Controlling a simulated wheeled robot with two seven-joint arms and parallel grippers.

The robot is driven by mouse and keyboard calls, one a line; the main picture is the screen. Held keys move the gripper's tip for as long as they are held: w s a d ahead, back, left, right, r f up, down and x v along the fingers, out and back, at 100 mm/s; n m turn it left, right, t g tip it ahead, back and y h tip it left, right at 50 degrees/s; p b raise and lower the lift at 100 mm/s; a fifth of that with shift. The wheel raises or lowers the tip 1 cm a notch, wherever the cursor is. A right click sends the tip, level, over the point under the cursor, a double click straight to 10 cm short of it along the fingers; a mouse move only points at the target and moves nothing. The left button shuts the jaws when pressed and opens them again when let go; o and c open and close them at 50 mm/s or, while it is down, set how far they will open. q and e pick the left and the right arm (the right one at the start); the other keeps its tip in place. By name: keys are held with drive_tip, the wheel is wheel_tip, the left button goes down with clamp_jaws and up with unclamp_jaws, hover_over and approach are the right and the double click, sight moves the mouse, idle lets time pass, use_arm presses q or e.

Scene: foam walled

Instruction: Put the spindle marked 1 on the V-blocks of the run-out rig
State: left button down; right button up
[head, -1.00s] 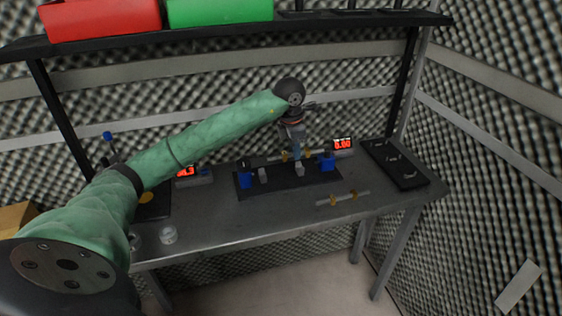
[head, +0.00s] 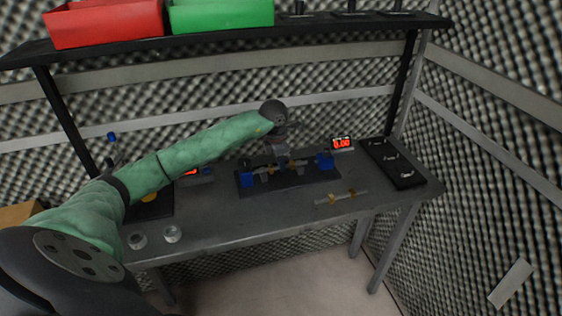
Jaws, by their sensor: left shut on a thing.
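The run-out rig (head: 290,181) is a dark base plate with blue blocks at both ends and small grey V-blocks between them, on the grey bench. My left gripper (head: 279,163) is shut on a slim grey spindle (head: 299,163) with brass-coloured rings. The spindle lies level, lengthwise along the rig, at V-block height. I cannot tell whether it touches the V-blocks, as the gripper hides part of them. No number is legible on either. My right gripper is not in view.
A lit red display (head: 342,143) stands behind the rig's right end, another (head: 190,172) to its left. A dark tray (head: 395,164) is at the right. Two small clear jars (head: 172,234) stand at the front left. Red and green bins (head: 221,14) sit on the shelf above.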

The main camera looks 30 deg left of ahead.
use_arm(q)
drive_tip(key=shift+f, duration=0.1)
idle(0.3)
drive_tip(key=c, duration=1.4)
unclamp_jaws()
drive_tip(key=shift+f, duration=0.1)
drive_tip(key=shift+c, duration=0.2)
drive_tip(key=shift+o, duration=0.2)
